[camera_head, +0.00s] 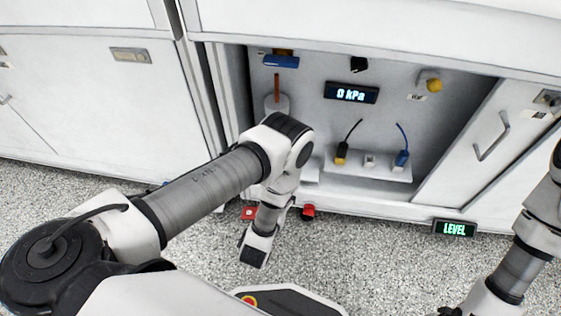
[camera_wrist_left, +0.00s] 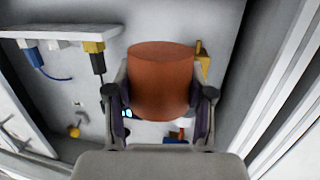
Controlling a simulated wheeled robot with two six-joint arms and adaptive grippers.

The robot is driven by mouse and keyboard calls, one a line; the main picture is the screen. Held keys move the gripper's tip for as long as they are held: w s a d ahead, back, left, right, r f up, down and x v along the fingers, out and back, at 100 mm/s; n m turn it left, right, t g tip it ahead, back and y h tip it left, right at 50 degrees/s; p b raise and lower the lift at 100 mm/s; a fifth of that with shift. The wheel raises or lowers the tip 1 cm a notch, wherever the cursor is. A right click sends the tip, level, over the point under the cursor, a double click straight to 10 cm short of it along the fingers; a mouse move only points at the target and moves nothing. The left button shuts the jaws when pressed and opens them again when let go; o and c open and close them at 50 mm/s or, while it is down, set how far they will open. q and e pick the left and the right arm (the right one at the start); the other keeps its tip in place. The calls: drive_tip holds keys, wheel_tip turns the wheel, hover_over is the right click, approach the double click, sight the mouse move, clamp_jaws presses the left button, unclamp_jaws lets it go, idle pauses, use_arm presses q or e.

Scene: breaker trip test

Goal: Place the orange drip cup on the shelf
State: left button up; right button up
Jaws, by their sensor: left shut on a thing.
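The orange drip cup (camera_wrist_left: 160,80) is held between the two fingers of my left gripper (camera_wrist_left: 160,108) in the left wrist view. The fingers press on its sides. In the head view the cup and the left fingers cannot be made out; my left arm covers part of the recess. The white shelf (camera_head: 368,174) sits low in the recess with plugs on it. It also shows at upper left in the left wrist view (camera_wrist_left: 62,33), apart from the cup in the picture. My right gripper's fingers are not visible; only my right arm shows at the right edge.
A black plug with yellow (camera_head: 341,154) and a blue plug (camera_head: 402,158) with cables stand on the shelf. A display (camera_head: 351,93) reads 0 kPa. A yellow knob (camera_head: 434,85) is on the back wall. A sliding door (camera_head: 482,150) bounds the recess at right.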

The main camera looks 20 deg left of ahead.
use_arm(q)
drive_tip(key=a+b, duration=0.1)
drive_tip(key=s+a+f+b, duration=0.1)
drive_tip(key=shift+a+f+y+b, duration=0.1)
drive_tip(key=shift+f+y+b, duration=0.2)
drive_tip(key=w+a+b, duration=0.1)
drive_tip(key=w, duration=0.3)
drive_tip(key=w+a+b, duration=0.1)
drive_tip(key=w+a, duration=0.1)
drive_tip(key=w, duration=0.2)
drive_tip(key=w+a+b, duration=0.1)
drive_tip(key=w+a, duration=0.1)
drive_tip(key=w, duration=0.2)
drive_tip(key=shift+a+f, duration=0.1)
drive_tip(key=shift+a, duration=0.1)
drive_tip(key=shift+w+f+b, duration=0.15)
drive_tip(key=shift+f+b, duration=0.2)
drive_tip(key=shift+b, duration=0.15)
wheel_tip(320, 180, down, 3)
drive_tip(key=shift+b, duration=0.8)
drive_tip(key=shift+r, duration=0.15)
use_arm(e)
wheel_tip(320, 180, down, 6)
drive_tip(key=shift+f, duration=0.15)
